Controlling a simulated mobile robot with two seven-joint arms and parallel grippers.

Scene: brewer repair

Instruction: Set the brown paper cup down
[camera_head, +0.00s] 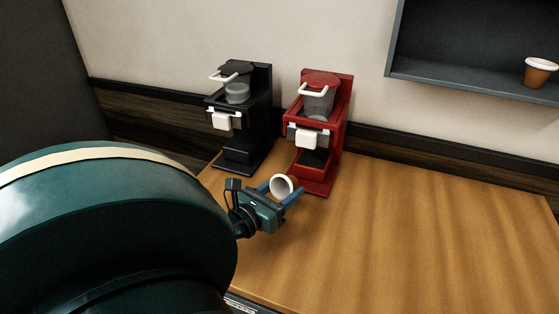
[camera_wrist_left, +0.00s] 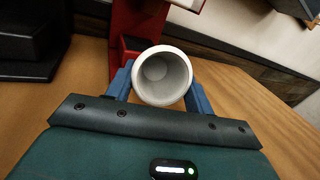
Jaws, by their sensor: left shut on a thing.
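The brown paper cup (camera_head: 283,187) is held between the blue fingers of my left gripper (camera_head: 284,190), in front of the two brewers. Its white rim and empty white inside face the camera, so it looks tilted in the head view. In the left wrist view the cup (camera_wrist_left: 162,76) sits between the two fingers of the left gripper (camera_wrist_left: 160,85), with its open mouth toward the camera. Its outer wall is mostly hidden. I cannot tell whether the cup touches the table. My right gripper does not show.
A black brewer (camera_head: 240,120) and a red brewer (camera_head: 322,130) stand at the back left of the wooden table (camera_head: 430,230). The table's middle and right are clear. Another brown cup (camera_head: 538,74) stands on the dark wall shelf (camera_head: 450,83) at upper right.

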